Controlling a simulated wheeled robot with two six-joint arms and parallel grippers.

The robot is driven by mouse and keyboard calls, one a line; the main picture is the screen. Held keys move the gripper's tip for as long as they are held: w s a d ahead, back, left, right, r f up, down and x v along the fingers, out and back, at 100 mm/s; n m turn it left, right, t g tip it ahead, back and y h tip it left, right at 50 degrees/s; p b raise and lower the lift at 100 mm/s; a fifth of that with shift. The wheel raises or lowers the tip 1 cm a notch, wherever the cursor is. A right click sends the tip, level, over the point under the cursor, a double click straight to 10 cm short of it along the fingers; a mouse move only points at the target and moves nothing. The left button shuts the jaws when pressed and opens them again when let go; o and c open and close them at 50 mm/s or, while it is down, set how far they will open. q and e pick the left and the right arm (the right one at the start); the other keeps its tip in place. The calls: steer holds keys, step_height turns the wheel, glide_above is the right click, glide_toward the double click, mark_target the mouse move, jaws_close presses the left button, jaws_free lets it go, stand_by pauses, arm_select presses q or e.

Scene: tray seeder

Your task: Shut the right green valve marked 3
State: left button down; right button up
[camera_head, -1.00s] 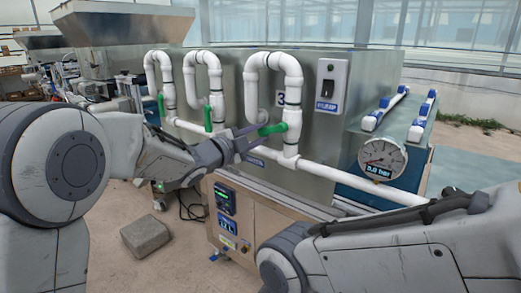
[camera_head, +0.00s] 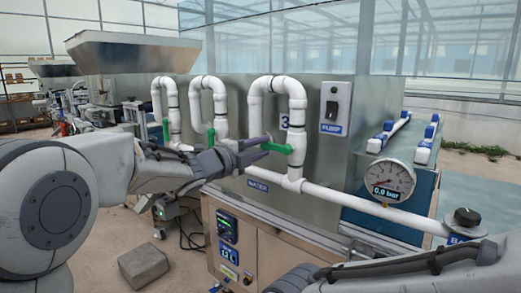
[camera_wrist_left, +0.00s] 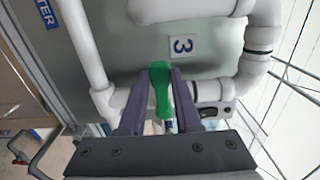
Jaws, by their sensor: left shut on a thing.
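The green valve handle (camera_head: 278,147) is on the rightmost white pipe loop (camera_head: 277,82), beside a plate marked 3 (camera_head: 284,122). The handle points sideways to the left, across the upright pipe. My left gripper (camera_head: 263,146) is shut on the handle's free end. In the left wrist view the green handle (camera_wrist_left: 160,84) lies between the two purple fingers of the left gripper (camera_wrist_left: 160,78), with the 3 plate (camera_wrist_left: 182,45) just above. My right gripper is not in view; only part of that arm shows at the bottom right.
Two other green handles, left (camera_head: 166,131) and middle (camera_head: 211,137), stand upright along their pipes. A gauge (camera_head: 386,181) reads 0,0 bar, beside a black knob (camera_head: 463,219). A pump switch (camera_head: 335,107) is on the panel. A grey block (camera_head: 143,264) lies on the floor.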

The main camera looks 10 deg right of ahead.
arm_select(q)
steer(key=c, duration=0.6)
jaws_free()
steer(key=v, duration=1)
steer(key=shift+s+a, duration=0.15)
steer(key=shift+r, duration=0.1)
